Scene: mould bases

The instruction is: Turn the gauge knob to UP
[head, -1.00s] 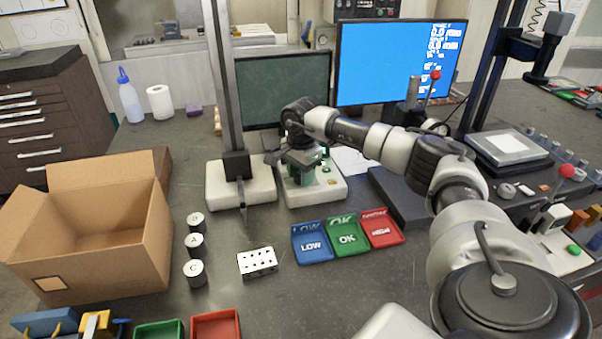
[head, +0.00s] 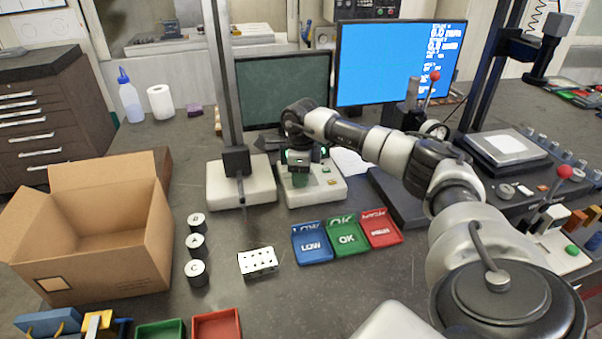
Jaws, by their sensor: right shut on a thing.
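My right arm reaches in from the right. Its gripper (head: 299,163) points down at the small gauge unit with a white base (head: 325,190), behind the coloured trays. The gripper is shut on the gauge knob, which the hand and fingers mostly hide. A dark green part shows under the fingers. I cannot read which way the knob points. My left gripper is not in view.
A stand (head: 240,185) with a tall post is just left of the gauge unit. Blue LOW (head: 312,250), green OK (head: 347,243) and red (head: 381,232) trays lie in front. Lettered cylinders, a holed white block (head: 257,262) and a cardboard box (head: 90,235) are left.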

